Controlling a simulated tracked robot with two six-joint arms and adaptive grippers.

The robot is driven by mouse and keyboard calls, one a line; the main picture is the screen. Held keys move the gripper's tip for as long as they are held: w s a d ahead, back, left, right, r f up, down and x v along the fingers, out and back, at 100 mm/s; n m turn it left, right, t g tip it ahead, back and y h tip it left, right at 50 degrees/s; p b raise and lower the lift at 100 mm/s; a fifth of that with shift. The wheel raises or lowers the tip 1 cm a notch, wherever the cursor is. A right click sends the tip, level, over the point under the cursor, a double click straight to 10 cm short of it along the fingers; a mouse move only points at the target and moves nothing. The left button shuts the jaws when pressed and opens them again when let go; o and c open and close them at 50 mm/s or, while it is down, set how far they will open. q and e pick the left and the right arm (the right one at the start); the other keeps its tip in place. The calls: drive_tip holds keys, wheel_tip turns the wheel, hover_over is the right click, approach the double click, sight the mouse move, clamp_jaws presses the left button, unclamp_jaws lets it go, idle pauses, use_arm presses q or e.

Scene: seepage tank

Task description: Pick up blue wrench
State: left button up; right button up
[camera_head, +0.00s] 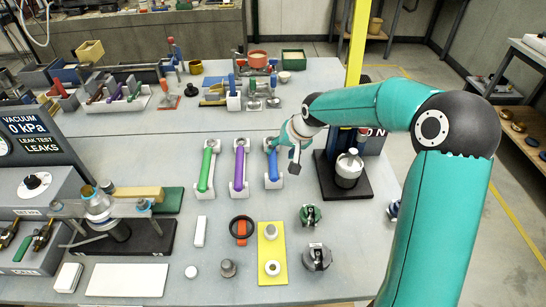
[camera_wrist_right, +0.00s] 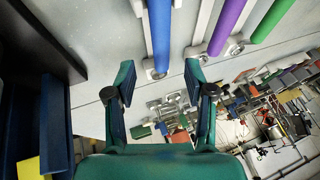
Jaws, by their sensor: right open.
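The blue wrench (camera_head: 273,172) lies lengthwise on white holders on the grey table, at the right end of a row of three wrenches. My right gripper (camera_head: 284,154) is over its far end and hides part of it in the head view. In the right wrist view, the blue wrench (camera_wrist_right: 160,38) runs down from the top edge, just beyond and between the open fingertips of my right gripper (camera_wrist_right: 159,80). The fingers are apart and nothing is between them. My left gripper is not in view.
A purple wrench (camera_head: 239,171) and a green wrench (camera_head: 206,170) lie to the left of the blue one. A dark stand with a white vessel (camera_head: 348,170) is close on the right. A yellow plate (camera_head: 272,242) lies nearer. The table between the wrenches and the yellow plate is partly clear.

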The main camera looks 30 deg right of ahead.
sight(274, 158)
drive_tip(key=x, duration=0.2)
drive_tip(key=shift+w+f, duration=0.25)
drive_tip(key=shift+f, duration=0.05)
drive_tip(key=shift+w+f+p, duration=0.2)
drive_tip(key=shift+f+p, duration=0.2)
drive_tip(key=shift+p, duration=0.1)
drive_tip(key=p+x, duration=0.1)
drive_tip(key=x, duration=0.3)
drive_tip(key=shift+w+f, duration=0.1)
drive_tip(key=shift+f, duration=0.05)
drive_tip(key=shift+a, duration=0.1)
drive_tip(key=shift+c, duration=0.2)
clamp_jaws()
